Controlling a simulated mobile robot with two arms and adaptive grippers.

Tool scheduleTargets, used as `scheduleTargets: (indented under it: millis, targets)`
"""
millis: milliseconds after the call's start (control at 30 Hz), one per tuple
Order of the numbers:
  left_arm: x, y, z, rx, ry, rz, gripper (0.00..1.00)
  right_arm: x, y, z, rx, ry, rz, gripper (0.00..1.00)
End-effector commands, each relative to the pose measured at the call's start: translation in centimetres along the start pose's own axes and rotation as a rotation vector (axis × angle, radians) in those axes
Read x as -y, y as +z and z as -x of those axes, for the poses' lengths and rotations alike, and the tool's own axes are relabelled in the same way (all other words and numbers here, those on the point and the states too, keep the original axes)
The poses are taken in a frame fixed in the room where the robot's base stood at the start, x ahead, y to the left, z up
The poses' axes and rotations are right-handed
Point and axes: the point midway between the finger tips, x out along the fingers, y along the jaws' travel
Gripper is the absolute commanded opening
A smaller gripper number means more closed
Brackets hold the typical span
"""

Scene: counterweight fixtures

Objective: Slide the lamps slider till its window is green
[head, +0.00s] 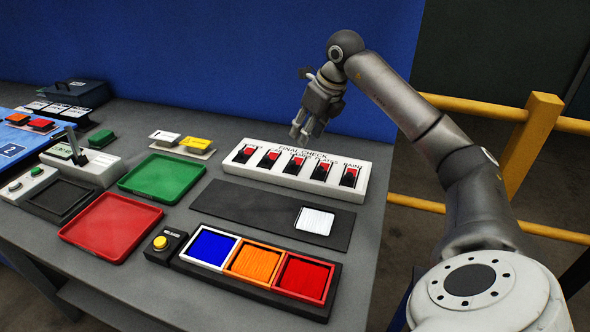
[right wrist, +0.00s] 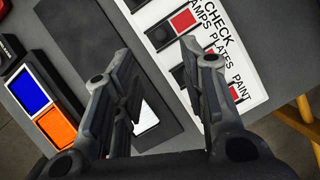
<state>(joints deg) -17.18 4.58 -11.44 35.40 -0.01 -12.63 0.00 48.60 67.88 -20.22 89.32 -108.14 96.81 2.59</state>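The white FINAL CHECK panel (head: 232,166) lies on the grey table with several black sliders in a row. The lamps slider (head: 295,163) looks to be the middle one, and its window is red. In the right wrist view, the red window beside the partly cut-off "AMPS" label (right wrist: 183,20) appears to be the same one. My right gripper (head: 304,135) hangs above and behind the panel, apart from it. In the right wrist view its fingers (right wrist: 160,70) are spread with nothing between them. My left gripper is not in view.
A dark board with a white square (head: 314,221) lies in front of the panel. Blue, orange and red bins (head: 252,262) and a yellow button (head: 160,242) are nearer. Green (head: 162,178) and red trays (head: 110,226) lie left. A blue wall stands behind; yellow rails (head: 535,140) are right.

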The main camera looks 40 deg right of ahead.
Motion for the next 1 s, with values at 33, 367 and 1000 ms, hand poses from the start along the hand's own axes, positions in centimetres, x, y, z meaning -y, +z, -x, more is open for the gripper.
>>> scheduleTargets:
  millis: [33,367,1000]
  targets:
    - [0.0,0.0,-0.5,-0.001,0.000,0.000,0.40,0.0,-0.2,-0.5,0.001,0.000,0.000,0.39]
    - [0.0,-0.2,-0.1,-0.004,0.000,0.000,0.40,-0.1,-0.2,-3.8,-0.004,0.003,-0.001,0.39]
    - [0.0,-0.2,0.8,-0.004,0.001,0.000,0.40,0.0,-0.2,-11.3,-0.001,0.000,0.000,0.39]
